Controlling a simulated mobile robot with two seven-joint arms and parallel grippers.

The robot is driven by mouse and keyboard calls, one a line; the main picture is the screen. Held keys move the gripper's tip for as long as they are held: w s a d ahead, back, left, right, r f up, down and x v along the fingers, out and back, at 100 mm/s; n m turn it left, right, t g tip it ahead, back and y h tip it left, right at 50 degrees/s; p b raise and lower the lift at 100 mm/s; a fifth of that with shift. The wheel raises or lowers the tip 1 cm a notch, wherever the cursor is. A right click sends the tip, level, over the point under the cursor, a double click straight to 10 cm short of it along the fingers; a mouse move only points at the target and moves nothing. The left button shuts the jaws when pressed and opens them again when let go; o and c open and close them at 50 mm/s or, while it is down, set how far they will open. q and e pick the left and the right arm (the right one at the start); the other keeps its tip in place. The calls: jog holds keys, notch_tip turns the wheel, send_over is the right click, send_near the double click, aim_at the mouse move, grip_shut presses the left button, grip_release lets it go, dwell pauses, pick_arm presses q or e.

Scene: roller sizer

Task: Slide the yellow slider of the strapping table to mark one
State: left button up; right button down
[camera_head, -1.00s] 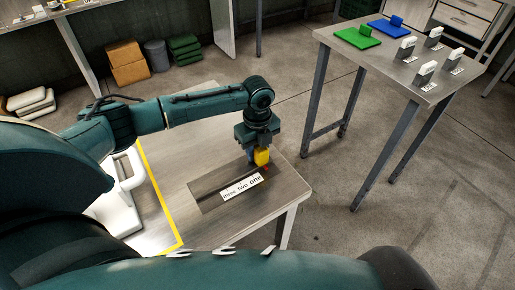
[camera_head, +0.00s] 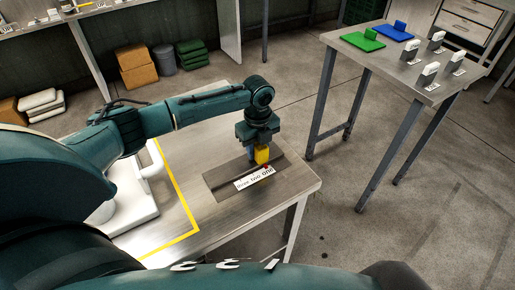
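The strapping table (camera_head: 225,227) has a dark recessed track (camera_head: 217,181) near its right end. A white label (camera_head: 254,178) along the track's near side reads three, two, one from left to right. The yellow slider (camera_head: 262,155) is upright at the right part of the track, with a small red bit at its foot close above the word "one". My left gripper (camera_head: 256,147) points down over the slider and appears shut on it; the slider hides part of the fingers. My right gripper is not in view.
A yellow line (camera_head: 184,196) crosses the table, with a white object (camera_head: 133,205) left of it. A second table (camera_head: 393,65) at the upper right bears green and blue pieces and several small white-topped stands. Boxes (camera_head: 138,69) stand at the back. Floor is clear between the tables.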

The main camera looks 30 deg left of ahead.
pick_arm(q)
jog(key=o, duration=0.5)
notch_tip(320, 180, up, 13)
jog(key=shift+r+b, duration=0.15)
jog(key=shift+b, duration=0.15)
dwell(0.6)
